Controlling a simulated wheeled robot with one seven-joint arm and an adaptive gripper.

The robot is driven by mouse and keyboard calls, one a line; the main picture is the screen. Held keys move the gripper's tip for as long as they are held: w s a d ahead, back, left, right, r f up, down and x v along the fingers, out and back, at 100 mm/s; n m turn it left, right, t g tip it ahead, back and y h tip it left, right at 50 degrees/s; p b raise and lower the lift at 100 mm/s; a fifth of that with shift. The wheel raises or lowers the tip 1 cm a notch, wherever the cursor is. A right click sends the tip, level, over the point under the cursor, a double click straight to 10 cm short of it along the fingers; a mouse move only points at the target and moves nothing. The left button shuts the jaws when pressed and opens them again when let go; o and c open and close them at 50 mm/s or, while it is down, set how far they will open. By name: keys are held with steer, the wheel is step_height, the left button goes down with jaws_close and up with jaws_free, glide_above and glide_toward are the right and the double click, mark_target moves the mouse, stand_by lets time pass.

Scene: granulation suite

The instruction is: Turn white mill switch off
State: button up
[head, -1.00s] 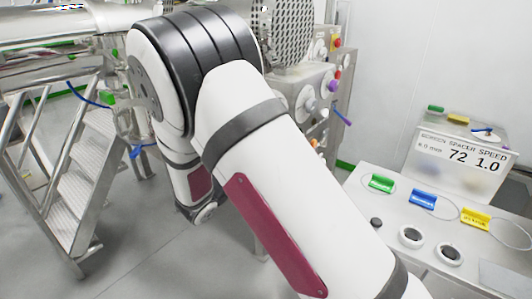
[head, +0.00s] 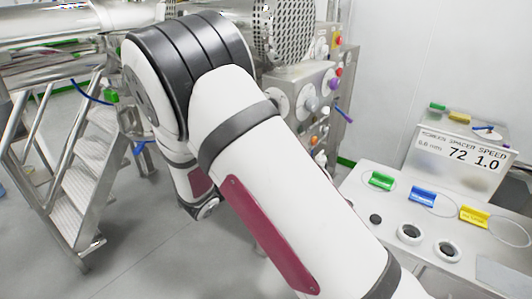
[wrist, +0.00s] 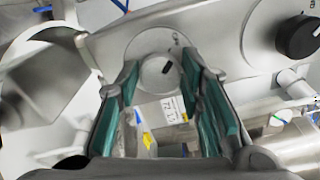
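In the wrist view a pale round switch plate (wrist: 150,48) sits on a grey machine face, with a small dark slot or lever (wrist: 166,67) and tiny lettering near its rim. I cannot tell for sure that this is the white mill switch. My gripper (wrist: 167,85) is open, its two teal-padded fingers apart on either side of the plate's lower part in the picture.
A black knob (wrist: 298,37) is at the right of the wrist view. In the head view a bench (head: 390,205) carries green, blue and yellow tags (head: 474,216), two white rings (head: 447,250) and a display (head: 465,160). Metal steps (head: 85,180) stand at left.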

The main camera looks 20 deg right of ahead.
steer(key=shift+o, duration=0.8)
steer(key=v, duration=1.2)
steer(key=s+d+r+m+g+y, duration=0.3)
steer(key=s+d+m+g, duration=0.3)
steer(key=m, duration=0.4)
steer(key=s+d+r+m+g+y, duration=0.2)
steer(key=s+d+r+m+g, duration=0.2)
steer(key=s+d+m, duration=0.55)
steer(key=s+a+r+m+t+y, duration=0.2)
steer(key=s+m, duration=0.4)
steer(key=m, duration=0.4)
steer(key=s+a+r+m+t+y, duration=0.2)
steer(key=s+m+y, duration=0.3)
steer(key=m, duration=0.5)
steer(key=a+r+y, duration=0.1)
steer(key=y, duration=0.1)
steer(key=shift+s+r+t+y, duration=0.3)
steer(key=shift+s+r+t, duration=0.1)
